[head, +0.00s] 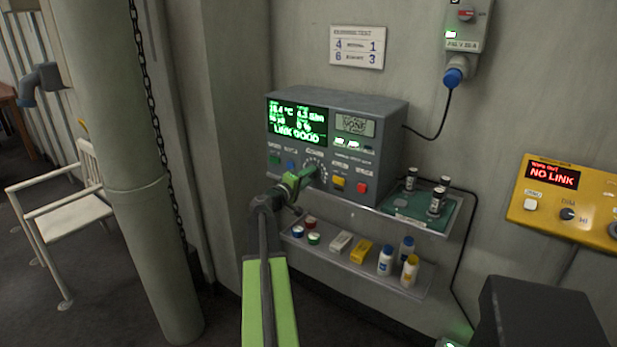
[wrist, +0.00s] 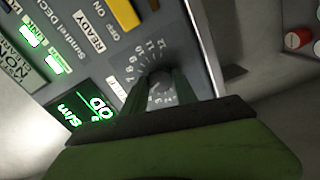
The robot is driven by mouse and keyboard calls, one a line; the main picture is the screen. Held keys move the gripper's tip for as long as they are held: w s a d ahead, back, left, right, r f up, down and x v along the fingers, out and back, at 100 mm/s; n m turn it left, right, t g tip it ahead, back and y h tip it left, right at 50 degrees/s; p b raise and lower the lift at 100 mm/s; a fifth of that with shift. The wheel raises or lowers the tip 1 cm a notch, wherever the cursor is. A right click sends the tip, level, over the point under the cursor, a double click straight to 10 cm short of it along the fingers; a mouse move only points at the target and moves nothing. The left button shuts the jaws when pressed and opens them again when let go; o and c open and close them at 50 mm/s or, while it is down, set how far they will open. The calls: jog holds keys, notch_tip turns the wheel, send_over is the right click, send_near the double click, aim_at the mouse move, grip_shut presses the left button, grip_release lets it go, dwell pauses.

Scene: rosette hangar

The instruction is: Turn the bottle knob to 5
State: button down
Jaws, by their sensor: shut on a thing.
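The grey instrument box (head: 390,112) stands on a wall shelf, with a green-lit display (head: 297,122) on its front. The round knob (head: 312,170) sits low in the middle of that front, inside a ring of numbers. In the wrist view the knob (wrist: 160,79) is between my two fingers, and numbers from about 8 to 12 show on its dial. My gripper (head: 303,176) is shut on the knob; it also shows in the wrist view (wrist: 161,88). My fingers hide part of the dial, and I cannot tell which number the knob points to.
A yellow button (head: 338,182) and a red button (head: 362,187) are right of the knob. Below, a shelf (head: 335,258) holds small bottles and boxes. A green board (head: 420,209) with vials is at right. A yellow panel (head: 570,200) reads "NO LINK". A thick column (head: 125,150) stands left.

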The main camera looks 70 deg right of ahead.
jog(key=c, duration=1)
grip_release()
jog(key=shift+s, duration=0.1)
jog(key=shift+o, duration=0.2)
jog(key=v, duration=1.7)
jog(key=shift+a, duration=0.25)
